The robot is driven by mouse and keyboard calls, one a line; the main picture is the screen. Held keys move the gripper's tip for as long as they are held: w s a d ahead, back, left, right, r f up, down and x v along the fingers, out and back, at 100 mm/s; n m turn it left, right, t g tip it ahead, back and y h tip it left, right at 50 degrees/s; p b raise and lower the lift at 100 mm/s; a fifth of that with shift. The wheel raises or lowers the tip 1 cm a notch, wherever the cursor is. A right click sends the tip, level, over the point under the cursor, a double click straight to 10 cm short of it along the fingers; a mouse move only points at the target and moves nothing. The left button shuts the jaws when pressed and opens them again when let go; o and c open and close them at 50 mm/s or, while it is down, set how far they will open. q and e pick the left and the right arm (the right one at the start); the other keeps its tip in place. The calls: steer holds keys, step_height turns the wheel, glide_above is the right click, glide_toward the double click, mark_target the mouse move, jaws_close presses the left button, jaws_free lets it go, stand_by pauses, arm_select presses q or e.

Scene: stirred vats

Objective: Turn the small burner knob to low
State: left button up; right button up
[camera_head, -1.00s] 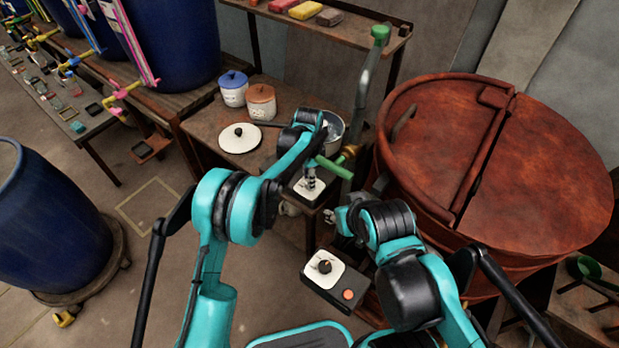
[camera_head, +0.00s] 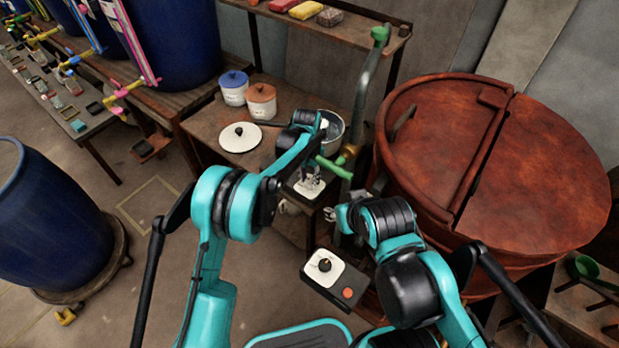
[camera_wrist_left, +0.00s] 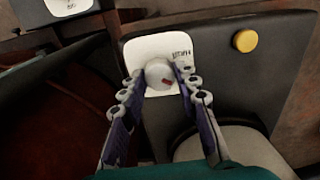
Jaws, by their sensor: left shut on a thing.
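My left gripper (camera_head: 311,180) is at the small burner's white dial plate (camera_head: 299,186) on the front of the bench. In the left wrist view, my left gripper (camera_wrist_left: 160,84) has a finger on each side of the round grey knob (camera_wrist_left: 158,73) and is shut on it. The knob has a small red mark, pointing to the lower right in that view. Lettering at the plate's upper right looks like "HIGH"; other labels are hidden. My right gripper (camera_head: 331,214) is beside its own arm, apart from this knob; its jaws are too small to read.
A second control box (camera_head: 313,277) with a black knob and a red button stands nearer me. A yellow button (camera_wrist_left: 245,40) is beside the gripped knob's plate. A big red-brown vat (camera_head: 540,180) is on the right. A pipe with a green handle (camera_head: 334,167) is close to my left gripper.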

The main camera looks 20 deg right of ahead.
mark_target(308, 180)
stand_by(0.5)
arm_select(q)
steer(key=o, duration=1.2)
steer(key=shift+c, duration=0.2)
step_height(308, 180, up, 12)
steer(key=shift+w+a, duration=0.15)
